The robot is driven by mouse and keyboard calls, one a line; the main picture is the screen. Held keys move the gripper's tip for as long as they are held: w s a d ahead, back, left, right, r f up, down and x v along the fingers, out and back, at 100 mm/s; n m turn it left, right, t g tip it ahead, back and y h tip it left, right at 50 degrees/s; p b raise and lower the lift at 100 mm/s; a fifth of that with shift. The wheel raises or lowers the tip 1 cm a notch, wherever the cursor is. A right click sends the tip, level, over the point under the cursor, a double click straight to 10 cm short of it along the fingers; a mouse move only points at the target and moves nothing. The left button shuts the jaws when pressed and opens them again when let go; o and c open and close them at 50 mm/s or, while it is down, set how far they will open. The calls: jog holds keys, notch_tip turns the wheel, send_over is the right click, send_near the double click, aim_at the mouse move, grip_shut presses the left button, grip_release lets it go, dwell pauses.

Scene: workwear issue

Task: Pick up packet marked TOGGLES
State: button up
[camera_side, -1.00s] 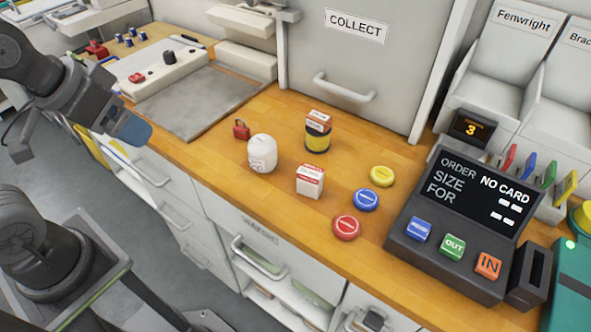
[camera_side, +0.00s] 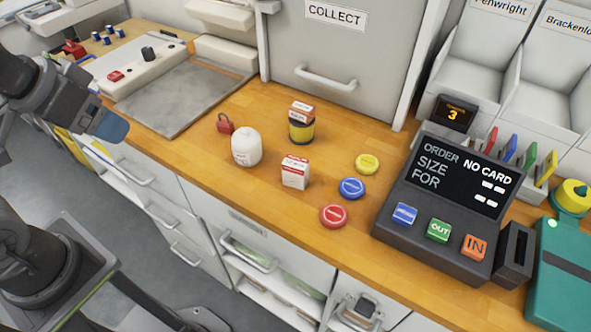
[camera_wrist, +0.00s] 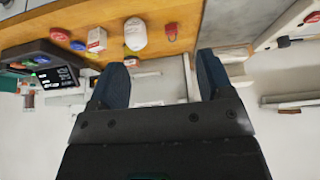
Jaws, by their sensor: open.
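Two small red-and-white packets are on the wooden counter; their print is too small to read, so I cannot tell which says TOGGLES. One packet (camera_side: 295,173) stands upright on the wood; it also shows in the wrist view (camera_wrist: 97,40). The other packet (camera_side: 302,111) sits on top of a black-and-yellow tin (camera_side: 301,132). My gripper (camera_side: 115,128) is at the left, away from both packets, beyond the counter's front edge. In the wrist view my gripper (camera_wrist: 161,65) has its two dark blue fingers wide apart with nothing between them.
A white rounded jar (camera_side: 246,148) stands left of the nearer packet, with a red padlock (camera_side: 225,123) behind it. Red (camera_side: 333,216), blue (camera_side: 351,188) and yellow (camera_side: 367,164) discs lie to the right, before an order console (camera_side: 450,205). A grey plate (camera_side: 183,98) lies left.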

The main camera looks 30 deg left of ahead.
jog(key=shift+c, duration=0.9)
